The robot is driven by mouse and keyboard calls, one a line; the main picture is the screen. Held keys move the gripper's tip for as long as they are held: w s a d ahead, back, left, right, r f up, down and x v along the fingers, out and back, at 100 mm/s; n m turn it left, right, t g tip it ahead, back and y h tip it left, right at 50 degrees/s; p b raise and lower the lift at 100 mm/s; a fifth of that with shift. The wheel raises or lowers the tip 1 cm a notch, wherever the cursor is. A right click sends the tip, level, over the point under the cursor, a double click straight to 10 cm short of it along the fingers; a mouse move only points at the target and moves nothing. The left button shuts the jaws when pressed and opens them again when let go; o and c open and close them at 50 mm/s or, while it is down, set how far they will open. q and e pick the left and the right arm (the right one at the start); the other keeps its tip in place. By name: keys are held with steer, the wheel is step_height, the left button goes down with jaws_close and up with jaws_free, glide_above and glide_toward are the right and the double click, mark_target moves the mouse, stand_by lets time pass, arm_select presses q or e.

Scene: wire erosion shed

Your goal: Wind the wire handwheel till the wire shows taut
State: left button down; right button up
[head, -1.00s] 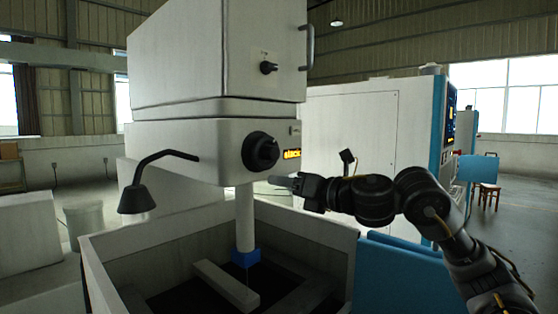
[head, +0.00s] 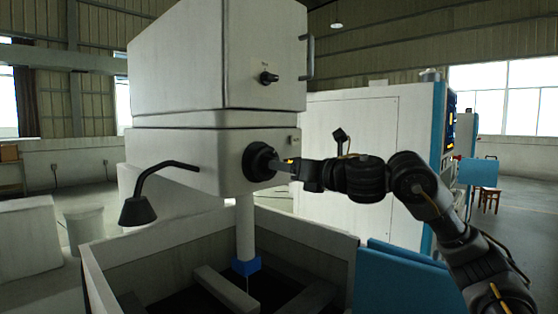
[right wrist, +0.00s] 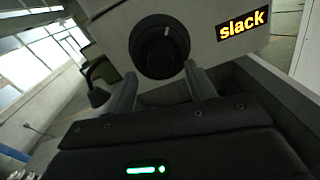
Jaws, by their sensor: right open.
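The black round handwheel (head: 258,160) is on the front of the white machine head. My right gripper (head: 279,164) is open at the handwheel. In the right wrist view its two fingers (right wrist: 160,74) reach to either side of the wheel's lower part; I cannot tell whether they touch it. A thin wire (head: 247,284) shows faintly below the blue block. My left gripper is not in view.
A smaller black knob (head: 268,78) and a door handle (head: 304,38) are on the upper cabinet. A black lamp (head: 139,208) on a bent arm hangs at left. Below are the white column, the blue block (head: 246,266) and the open tank's walls (head: 310,232).

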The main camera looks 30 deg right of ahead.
steer(key=x, duration=0.3)
steer(key=shift+w+p, duration=0.15)
steer(key=shift+p, duration=0.25)
steer(key=c, duration=1)
steer(key=shift+o, duration=0.2)
steer(key=shift+m, duration=0.3)
steer(key=shift+r+m+p, duration=0.1)
steer(key=shift+m+p, duration=0.75)
steer(key=shift+m, duration=2.55)
